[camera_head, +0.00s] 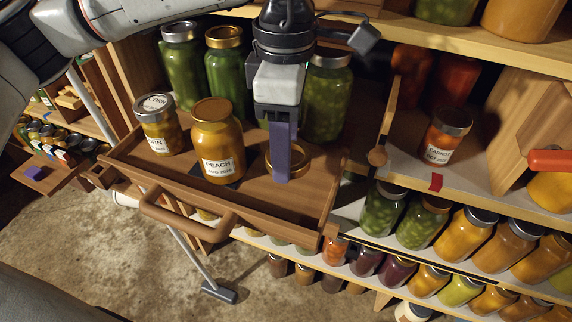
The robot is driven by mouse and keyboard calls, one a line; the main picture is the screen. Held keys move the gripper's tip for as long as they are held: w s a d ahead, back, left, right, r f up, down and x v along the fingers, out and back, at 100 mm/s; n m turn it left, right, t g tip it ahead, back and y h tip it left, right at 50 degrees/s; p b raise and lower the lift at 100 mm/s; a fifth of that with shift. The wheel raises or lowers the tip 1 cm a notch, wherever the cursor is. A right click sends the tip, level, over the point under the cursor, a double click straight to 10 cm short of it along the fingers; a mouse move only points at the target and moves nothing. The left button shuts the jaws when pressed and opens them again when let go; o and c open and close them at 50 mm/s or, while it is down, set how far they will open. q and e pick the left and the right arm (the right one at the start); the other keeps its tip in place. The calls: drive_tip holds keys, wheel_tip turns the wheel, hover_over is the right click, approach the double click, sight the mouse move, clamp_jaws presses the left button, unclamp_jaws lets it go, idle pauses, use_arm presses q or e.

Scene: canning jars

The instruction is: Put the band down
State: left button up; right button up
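The band is a thin gold ring (304,160) at the right part of a wooden tray (190,222). It appears to lie flat on or just above the tray floor; I cannot tell which. My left gripper (281,178) points down over the tray, its purple finger crossing in front of the ring and hiding part of it. The fingers line up in this view, so I cannot see whether they grip the ring. A peach jar (218,140) with a gold lid and a corn jar (159,125) stand in the tray to the left. My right gripper is out of view.
A carrot jar (445,137) stands on the shelf to the right. Rows of jars (470,232) fill the shelves below. The tray's front right floor is bare.

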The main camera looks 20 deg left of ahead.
use_arm(q)
drive_tip(key=shift+f, duration=2.4)
drive_tip(key=shift+f, duration=0.2)
drive_tip(key=o, duration=1.1)
drive_tip(key=shift+o, duration=0.2)
drive_tip(key=shift+r, duration=0.1)
wheel_tip(320, 180, up, 12)
drive_tip(key=shift+r, duration=0.15)
